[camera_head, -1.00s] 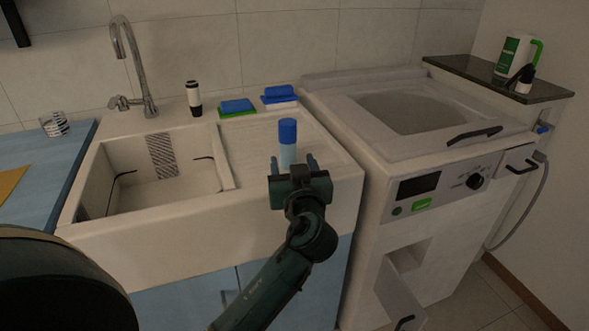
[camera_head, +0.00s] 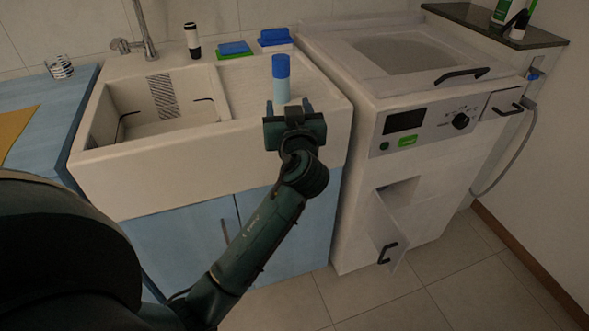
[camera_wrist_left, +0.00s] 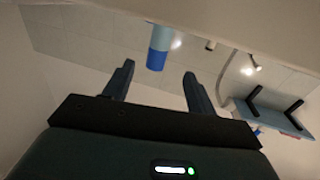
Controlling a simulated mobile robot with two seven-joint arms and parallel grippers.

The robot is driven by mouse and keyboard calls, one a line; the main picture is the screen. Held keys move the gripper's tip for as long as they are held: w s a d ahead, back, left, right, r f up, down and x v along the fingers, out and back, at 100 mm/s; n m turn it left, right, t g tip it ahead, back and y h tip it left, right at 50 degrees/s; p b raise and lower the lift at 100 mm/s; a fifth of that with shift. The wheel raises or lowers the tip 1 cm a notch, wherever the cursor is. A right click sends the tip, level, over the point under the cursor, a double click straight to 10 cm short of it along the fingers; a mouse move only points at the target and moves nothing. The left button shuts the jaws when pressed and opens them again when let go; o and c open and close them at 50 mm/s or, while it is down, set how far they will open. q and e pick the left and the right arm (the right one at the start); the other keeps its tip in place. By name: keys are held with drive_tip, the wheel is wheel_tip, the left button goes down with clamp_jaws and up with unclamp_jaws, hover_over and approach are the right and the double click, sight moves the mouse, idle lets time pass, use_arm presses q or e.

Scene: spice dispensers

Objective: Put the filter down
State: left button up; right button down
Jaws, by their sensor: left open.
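The filter appears to be the upright cylinder (camera_head: 281,79) with a dark blue top and light blue body, standing on the sink's ribbed drainboard (camera_head: 257,83). In the left wrist view the filter (camera_wrist_left: 159,46) shows upside down, beyond the fingertips and between their lines. My left gripper (camera_head: 289,106) is in front of the filter at the sink's front side. Its fingers are apart with nothing between them, as the left wrist view also shows (camera_wrist_left: 158,72). My right gripper is not in view.
The sink basin (camera_head: 165,128) lies left of the drainboard. A blue-and-green sponge (camera_head: 234,49), another blue sponge (camera_head: 274,37) and a black-and-white bottle (camera_head: 192,40) stand behind. A washing machine (camera_head: 400,130) stands right, its small lower door (camera_head: 388,232) open.

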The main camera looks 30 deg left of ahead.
use_arm(q)
drive_tip(key=s+d+f+m+h, duration=0.3)
drive_tip(key=s+d+f+h, duration=0.1)
drive_tip(key=f, duration=0.3)
drive_tip(key=s+d+f+m+h, duration=0.3)
drive_tip(key=s+f+m+h, duration=0.1)
drive_tip(key=f, duration=0.3)
drive_tip(key=s+d+f+m+h, duration=0.1)
drive_tip(key=s+d+f+h, duration=0.1)
drive_tip(key=s, duration=0.6)
drive_tip(key=s+d+f+m+g+h, duration=0.1)
drive_tip(key=s+d+h, duration=0.3)
drive_tip(key=s+d, duration=0.2)
drive_tip(key=shift+s+f+h, duration=0.35)
drive_tip(key=shift+s+h, duration=0.05)
drive_tip(key=shift+s, duration=0.5)
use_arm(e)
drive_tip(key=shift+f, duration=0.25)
use_arm(q)
drive_tip(key=shift+m, duration=0.3)
